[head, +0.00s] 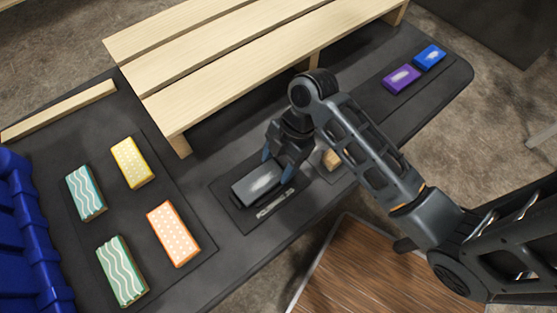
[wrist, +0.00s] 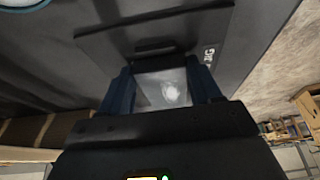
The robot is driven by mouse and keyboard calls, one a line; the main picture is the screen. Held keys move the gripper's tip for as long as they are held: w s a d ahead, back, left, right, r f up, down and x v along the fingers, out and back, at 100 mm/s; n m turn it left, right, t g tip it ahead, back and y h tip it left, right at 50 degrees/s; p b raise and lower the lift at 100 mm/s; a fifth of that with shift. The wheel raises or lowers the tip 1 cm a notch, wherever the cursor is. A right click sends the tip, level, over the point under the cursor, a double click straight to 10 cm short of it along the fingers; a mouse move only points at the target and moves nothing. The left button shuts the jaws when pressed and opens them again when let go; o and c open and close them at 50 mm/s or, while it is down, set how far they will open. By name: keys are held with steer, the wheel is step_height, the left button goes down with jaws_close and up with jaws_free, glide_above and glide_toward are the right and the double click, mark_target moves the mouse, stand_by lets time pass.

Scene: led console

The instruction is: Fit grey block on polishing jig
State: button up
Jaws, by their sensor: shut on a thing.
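The grey block (head: 256,184) has a pale smudge on its top. My gripper (head: 278,166) is shut on it, with blue fingers on two opposite sides. In the wrist view the block (wrist: 166,88) sits between the fingertips of my gripper (wrist: 162,90). The polishing jig (head: 238,215) is a dark square plate with a pale label along its front edge. The block is over the plate, and I cannot tell whether it is seated or slightly above. The plate also shows in the wrist view (wrist: 120,40), with a dark raised bar near the block. The block hides the jig's middle.
Teal (head: 86,192), yellow (head: 132,162), orange (head: 173,233) and green (head: 121,270) patterned blocks lie on a dark mat at left, beside a blue bin (head: 25,235). Purple (head: 401,79) and blue (head: 429,57) blocks lie at the far right. A slatted wooden shelf (head: 230,65) stands behind.

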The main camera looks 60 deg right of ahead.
steer(key=shift+f, duration=0.15)
steer(key=o, duration=1.2)
steer(key=shift+o, duration=0.2)
steer(key=w+v, duration=0.1)
steer(key=v, duration=0.6)
steer(key=shift+s+r, duration=0.35)
steer(key=shift+s, duration=0.2)
steer(key=shift+d, duration=0.15)
